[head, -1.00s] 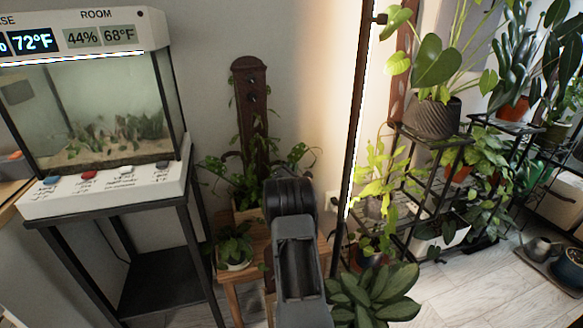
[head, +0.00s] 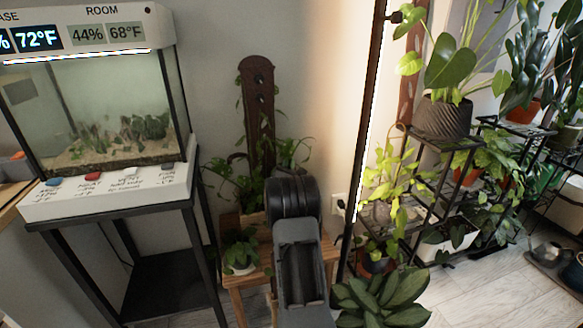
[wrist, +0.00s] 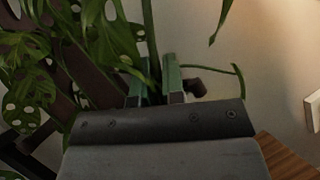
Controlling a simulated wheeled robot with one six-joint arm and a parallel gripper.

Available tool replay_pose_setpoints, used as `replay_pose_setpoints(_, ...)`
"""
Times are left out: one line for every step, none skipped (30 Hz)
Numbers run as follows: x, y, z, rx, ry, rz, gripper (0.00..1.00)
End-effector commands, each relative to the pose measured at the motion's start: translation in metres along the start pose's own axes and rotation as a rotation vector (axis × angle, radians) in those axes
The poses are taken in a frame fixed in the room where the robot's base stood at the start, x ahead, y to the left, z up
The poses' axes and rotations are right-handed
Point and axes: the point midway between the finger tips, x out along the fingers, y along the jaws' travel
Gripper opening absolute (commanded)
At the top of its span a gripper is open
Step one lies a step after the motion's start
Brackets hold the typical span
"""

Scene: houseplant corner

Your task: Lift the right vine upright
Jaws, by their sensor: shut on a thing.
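A dark brown upright board (head: 258,105) with peg holes stands behind a leafy potted plant on a small wooden stool. The right vine (head: 292,152) leans out to the right of the board, below its top. In the wrist view, my gripper (wrist: 158,82) has its green fingers close together around a green stem (wrist: 150,35) of this plant. In the head view, my arm hides the gripper and part of the plant's pot.
A small potted plant (head: 240,250) sits on the stool (head: 236,283) to the left. A terrarium (head: 110,110) on a black stand is further left. A black pole and plant shelf (head: 425,140) are close on the right, with a broad-leaved plant (head: 380,300) in front.

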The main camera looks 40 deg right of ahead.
Motion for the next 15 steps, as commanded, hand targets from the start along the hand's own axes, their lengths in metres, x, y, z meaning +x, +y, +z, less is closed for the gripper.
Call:
replay_pose_setpoints(-0.002,0.003,0.000,-0.024,-0.006,0.015,0.00)
replay_pose_setpoints(-0.003,0.005,0.000,-0.037,-0.010,0.024,0.00)
replay_pose_setpoints(-0.004,0.008,0.001,-0.054,-0.014,0.036,0.00)
replay_pose_setpoints(-0.005,0.010,0.002,-0.065,-0.017,0.044,0.00)
replay_pose_setpoints(-0.005,0.012,0.002,-0.076,-0.019,0.051,0.00)
replay_pose_setpoints(-0.006,0.014,0.002,-0.090,-0.022,0.059,0.00)
replay_pose_setpoints(-0.006,0.015,0.002,-0.098,-0.024,0.065,0.00)
replay_pose_setpoints(-0.007,0.016,0.002,-0.107,-0.025,0.071,0.00)
replay_pose_setpoints(-0.007,0.018,0.003,-0.117,-0.028,0.077,0.00)
replay_pose_setpoints(-0.008,0.019,0.003,-0.124,-0.029,0.081,0.00)
replay_pose_setpoints(-0.008,0.020,0.003,-0.129,-0.031,0.085,0.00)
replay_pose_setpoints(-0.009,0.021,0.003,-0.134,-0.032,0.089,0.00)
replay_pose_setpoints(-0.009,0.022,0.004,-0.138,-0.033,0.092,0.00)
replay_pose_setpoints(-0.009,0.023,0.004,-0.141,-0.034,0.094,0.00)
replay_pose_setpoints(-0.009,0.024,0.004,-0.144,-0.035,0.096,0.00)
